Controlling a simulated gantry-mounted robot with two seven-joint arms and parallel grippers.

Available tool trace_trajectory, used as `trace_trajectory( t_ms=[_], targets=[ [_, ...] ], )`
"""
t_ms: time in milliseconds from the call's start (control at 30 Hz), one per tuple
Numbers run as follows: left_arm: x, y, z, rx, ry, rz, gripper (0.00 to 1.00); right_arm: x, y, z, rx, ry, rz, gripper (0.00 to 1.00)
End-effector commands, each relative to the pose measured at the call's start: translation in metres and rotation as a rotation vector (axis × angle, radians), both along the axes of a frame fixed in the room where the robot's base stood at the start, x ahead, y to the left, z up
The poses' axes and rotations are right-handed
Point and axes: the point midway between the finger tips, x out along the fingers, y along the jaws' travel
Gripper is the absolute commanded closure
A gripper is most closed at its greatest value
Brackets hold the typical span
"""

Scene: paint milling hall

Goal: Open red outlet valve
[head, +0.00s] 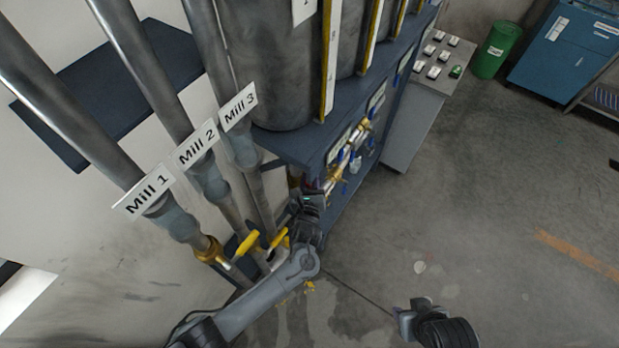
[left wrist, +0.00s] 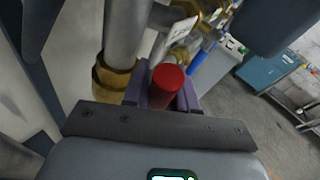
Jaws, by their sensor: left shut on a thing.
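The red outlet valve's handle (left wrist: 168,88) shows in the left wrist view as a red round-ended grip between my left gripper's purple fingers (left wrist: 164,94). My left gripper is shut on it. In the head view my left gripper (head: 311,185) is at the front end of the blue mill bench, beside the brass valves, and the red handle is hidden there. Brass fittings (left wrist: 110,78) and a grey pipe are close to the left of the fingers in the wrist view. My right gripper (head: 404,319) is low over the floor, away from the valves; its fingers cannot be made out.
Pipes labelled Mill 1 (head: 148,196), Mill 2 (head: 197,146) and Mill 3 (head: 238,108) stand on the left, with yellow valve handles (head: 248,243) below. Brass valves (head: 347,155) line the bench (head: 290,147). A green drum (head: 496,50) and blue cabinet (head: 565,50) stand far right.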

Motion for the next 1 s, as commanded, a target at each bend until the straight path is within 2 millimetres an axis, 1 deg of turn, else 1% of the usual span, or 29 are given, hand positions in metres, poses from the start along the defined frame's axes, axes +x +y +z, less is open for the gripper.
trace_trajectory(
  t_ms=[333, 367, 400, 500, 833, 1000],
  targets=[
    [0.0, 0.0, 0.0, 0.002, 0.003, 0.0, 1.0, 0.0, 0.0, 0.0, 0.0, 0.001, 0.0, 0.57],
    [0.0, 0.0, 0.0, 0.002, 0.003, 0.0, 0.72, 0.0, 0.0, 0.0, 0.0, 0.001, 0.0, 0.57],
    [0.0, 0.0, 0.0, 0.002, 0.003, 0.0, 0.66, 0.0, 0.0, 0.0, 0.0, 0.001, 0.0, 0.57],
    [0.0, 0.0, 0.0, 0.002, 0.003, 0.0, 0.53, 0.0, 0.0, 0.0, 0.0, 0.001, 0.0, 0.57],
    [0.0, 0.001, -0.001, -0.001, -0.002, 0.002, 0.53, 0.0, 0.0, -0.002, 0.0, 0.001, 0.0, 0.57],
    [-0.002, 0.003, -0.005, -0.018, -0.031, 0.003, 0.53, 0.0, 0.0, -0.013, 0.0, 0.001, 0.0, 0.57]
  ],
)
